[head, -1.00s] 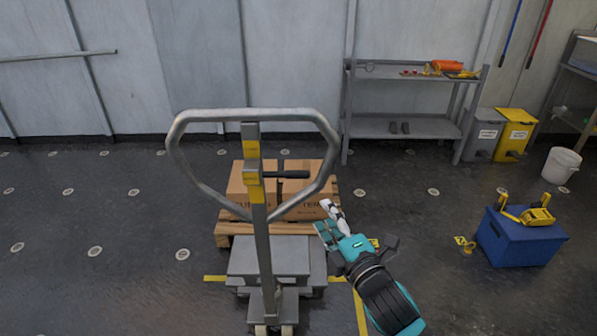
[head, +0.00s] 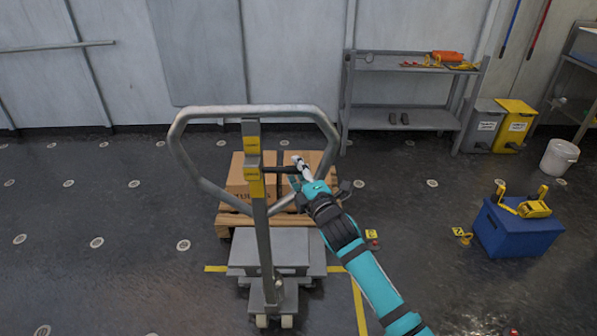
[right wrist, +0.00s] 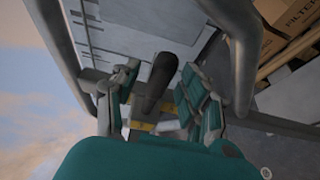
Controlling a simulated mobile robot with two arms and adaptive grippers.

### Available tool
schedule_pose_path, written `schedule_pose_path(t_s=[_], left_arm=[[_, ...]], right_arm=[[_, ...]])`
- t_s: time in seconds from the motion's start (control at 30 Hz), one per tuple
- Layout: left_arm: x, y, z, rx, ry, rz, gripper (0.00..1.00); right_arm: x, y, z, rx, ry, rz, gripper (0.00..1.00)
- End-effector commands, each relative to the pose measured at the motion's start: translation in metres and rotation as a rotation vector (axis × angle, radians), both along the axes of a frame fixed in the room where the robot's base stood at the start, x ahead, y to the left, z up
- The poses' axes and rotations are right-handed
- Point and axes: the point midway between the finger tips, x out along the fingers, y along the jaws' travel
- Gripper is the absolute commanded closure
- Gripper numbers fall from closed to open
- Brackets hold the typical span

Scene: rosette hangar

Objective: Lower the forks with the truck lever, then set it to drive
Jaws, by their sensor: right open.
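The pallet truck's grey handle loop (head: 250,110) stands upright in the head view. Its post (head: 263,230) carries yellow labels, and a black lever (head: 279,169) sticks out to the right inside the loop. My right gripper (head: 298,168) is at the lever's outer end. In the right wrist view the dark lever (right wrist: 160,78) lies between the two open fingers of the gripper (right wrist: 160,100), which are apart on either side of it. My left gripper is not in view. The forks are largely hidden behind the truck body (head: 270,252) and the load.
Cartons (head: 240,180) sit on a wooden pallet (head: 232,220) behind the truck. A blue box (head: 518,235) with yellow items stands on the floor at right. A grey shelf (head: 410,118), yellow bin (head: 514,125) and white bucket (head: 558,158) stand farther back. Floor at left is clear.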

Motion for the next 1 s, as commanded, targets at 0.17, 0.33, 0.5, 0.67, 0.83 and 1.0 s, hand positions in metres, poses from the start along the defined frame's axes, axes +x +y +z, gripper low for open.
schedule_pose_path(t_s=[0.17, 0.33, 0.5, 0.67, 0.83, 1.0], left_arm=[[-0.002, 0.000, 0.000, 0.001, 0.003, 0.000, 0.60], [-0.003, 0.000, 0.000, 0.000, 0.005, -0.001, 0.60], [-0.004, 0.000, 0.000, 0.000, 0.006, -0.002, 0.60], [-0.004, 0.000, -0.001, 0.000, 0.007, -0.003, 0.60], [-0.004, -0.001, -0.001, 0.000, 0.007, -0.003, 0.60], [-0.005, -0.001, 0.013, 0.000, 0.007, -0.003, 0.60]], right_arm=[[0.000, 0.000, 0.000, 0.000, 0.000, 0.000, 0.56], [0.000, 0.000, 0.000, 0.000, 0.000, 0.000, 0.73], [0.000, 0.000, 0.000, 0.000, 0.000, 0.000, 0.95], [0.000, 0.000, 0.000, 0.000, 0.001, 0.000, 1.00], [0.000, 0.000, 0.000, 0.000, 0.001, 0.000, 1.00], [0.000, 0.001, 0.009, -0.039, 0.000, 0.001, 1.00]])
